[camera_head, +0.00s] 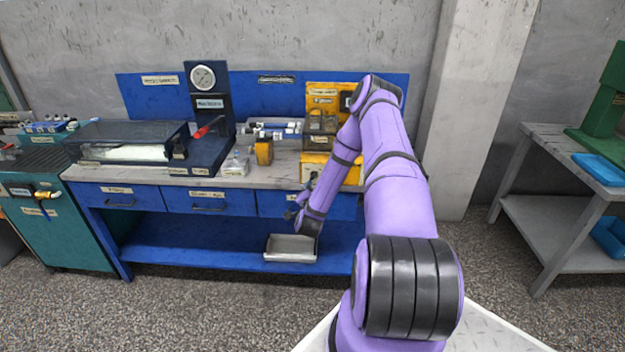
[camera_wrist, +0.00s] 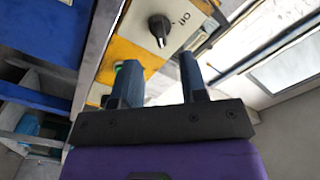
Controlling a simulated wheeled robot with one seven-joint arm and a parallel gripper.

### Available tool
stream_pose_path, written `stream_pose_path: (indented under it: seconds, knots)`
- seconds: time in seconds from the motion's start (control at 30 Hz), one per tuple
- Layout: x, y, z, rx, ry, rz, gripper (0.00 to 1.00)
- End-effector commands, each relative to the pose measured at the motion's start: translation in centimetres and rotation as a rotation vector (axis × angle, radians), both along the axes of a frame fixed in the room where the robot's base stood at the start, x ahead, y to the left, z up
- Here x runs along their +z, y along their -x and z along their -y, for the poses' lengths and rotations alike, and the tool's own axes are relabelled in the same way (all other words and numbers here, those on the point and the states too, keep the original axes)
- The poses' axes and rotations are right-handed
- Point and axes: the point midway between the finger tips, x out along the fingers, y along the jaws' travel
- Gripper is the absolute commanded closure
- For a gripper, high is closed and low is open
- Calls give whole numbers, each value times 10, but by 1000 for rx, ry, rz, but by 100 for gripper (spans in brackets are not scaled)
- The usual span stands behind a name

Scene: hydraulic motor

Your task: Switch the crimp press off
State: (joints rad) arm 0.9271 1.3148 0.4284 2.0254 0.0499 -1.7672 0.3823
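The yellow crimp press (camera_head: 317,160) stands at the right end of the blue workbench, partly hidden behind my arm. In the wrist view its yellow front (camera_wrist: 129,52) carries a black rotary knob (camera_wrist: 160,29) on a white plate. Lettering that seems to read "Off" is beside the knob. A green button (camera_wrist: 118,66) sits lower left of the knob. My gripper (camera_wrist: 160,65) is open and empty, its two dark fingers apart and pointing toward the press front. The knob shows beyond the gap between the fingertips, not touched. In the head view my gripper (camera_head: 294,207) is low before the bench drawers.
A grey metal tray (camera_head: 290,247) lies on the bench's blue lower shelf. A pressure gauge (camera_head: 203,77) on a dark stand and a covered test unit (camera_head: 130,140) occupy the left of the bench. A grey table (camera_head: 550,150) with a green machine stands at right.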

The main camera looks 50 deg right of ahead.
Motion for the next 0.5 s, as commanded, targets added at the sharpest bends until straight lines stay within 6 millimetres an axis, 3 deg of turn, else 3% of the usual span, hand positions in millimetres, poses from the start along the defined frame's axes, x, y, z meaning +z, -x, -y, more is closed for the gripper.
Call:
stream_pose_path:
  seconds: [0.23, 0.5]
  knots:
    - [1, -29, 35, -1, 2, 2, 61]
    - [1, -46, 54, 0, 2, 0, 61]
